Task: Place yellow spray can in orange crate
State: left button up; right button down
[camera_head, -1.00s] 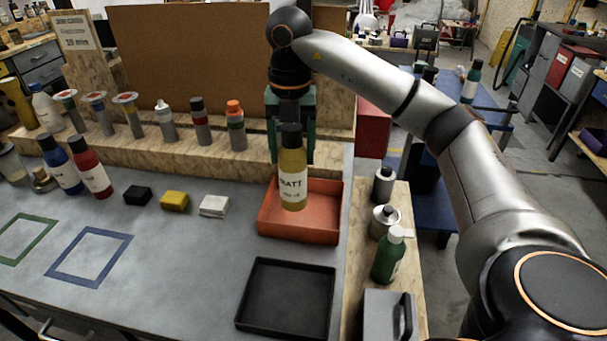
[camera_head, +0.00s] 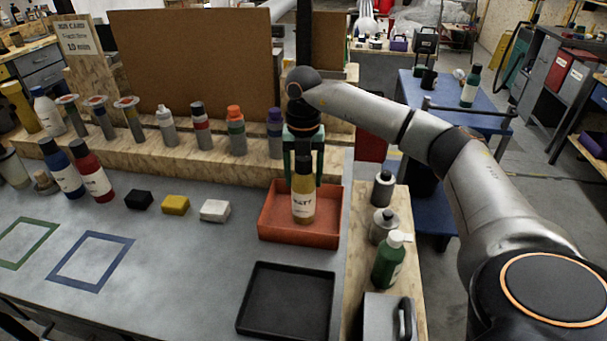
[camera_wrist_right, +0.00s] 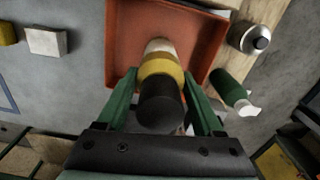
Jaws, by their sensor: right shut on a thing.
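The yellow spray can (camera_head: 303,204) has a black cap and a pale label. It is upright, with its lower part inside the outline of the orange crate (camera_head: 269,226); I cannot tell whether its base touches the crate floor. My right gripper (camera_head: 304,172) is above the crate, shut on the can near its top. In the right wrist view, the green fingers (camera_wrist_right: 165,100) stand on both sides of the can (camera_wrist_right: 160,72), and the crate (camera_wrist_right: 122,42) lies beyond it. My left gripper is not in view.
A black tray (camera_head: 287,300) lies in front of the crate. To the right, a wooden strip holds grey cans (camera_head: 383,188) and a green pump bottle (camera_head: 388,261). Yellow (camera_head: 175,205), black and white blocks lie left. Several spray cans stand on the wooden ledge (camera_head: 190,158) behind.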

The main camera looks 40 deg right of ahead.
jog(key=shift+f, duration=0.15)
jog(key=shift+c, duration=0.2)
grip_release()
notch_tip(320, 180, up, 12)
jog(key=shift+r, duration=0.2)
dwell(0.4)
